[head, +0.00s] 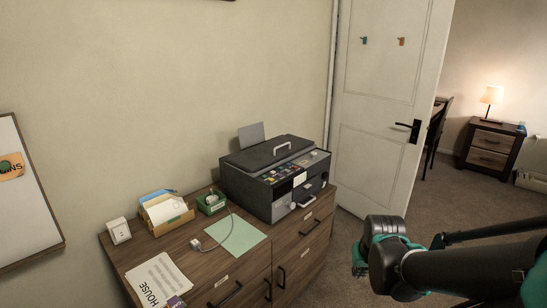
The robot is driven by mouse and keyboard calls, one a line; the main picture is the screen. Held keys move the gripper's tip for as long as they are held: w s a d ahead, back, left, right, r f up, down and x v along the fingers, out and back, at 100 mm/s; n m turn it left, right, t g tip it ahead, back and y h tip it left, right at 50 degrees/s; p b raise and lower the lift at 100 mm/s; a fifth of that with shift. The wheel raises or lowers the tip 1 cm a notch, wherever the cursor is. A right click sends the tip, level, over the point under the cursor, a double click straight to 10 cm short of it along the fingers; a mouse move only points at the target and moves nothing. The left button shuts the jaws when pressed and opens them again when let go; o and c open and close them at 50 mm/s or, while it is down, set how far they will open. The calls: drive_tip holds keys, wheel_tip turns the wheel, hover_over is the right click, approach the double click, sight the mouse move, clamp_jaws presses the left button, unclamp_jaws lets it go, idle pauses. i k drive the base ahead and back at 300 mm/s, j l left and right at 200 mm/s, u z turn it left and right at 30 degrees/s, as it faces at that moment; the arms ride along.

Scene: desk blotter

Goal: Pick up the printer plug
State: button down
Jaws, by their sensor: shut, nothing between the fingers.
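The printer plug (197,244) is a small white piece lying on the top of the wooden cabinet, at the left edge of a pale green sheet. A thin light cable (231,228) runs from it over the sheet in a curve towards the printer. The printer (268,181) is a dark grey box at the back right of the cabinet. My black and teal arm is at the lower right, well apart from the plug and beyond the cabinet's right edge. My gripper's fingers cannot be made out.
The green sheet (245,241) lies in front of the printer. A card holder (168,222), a small green box (211,204) and a white socket block (119,231) stand along the back. A printed paper (157,282) lies front left. A white door (385,105) stands right.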

sight(194, 244)
drive_tip(key=j+u, duration=0.1)
drive_tip(key=u, duration=0.7)
drive_tip(key=i+u, duration=0.1)
drive_tip(key=u, duration=0.35)
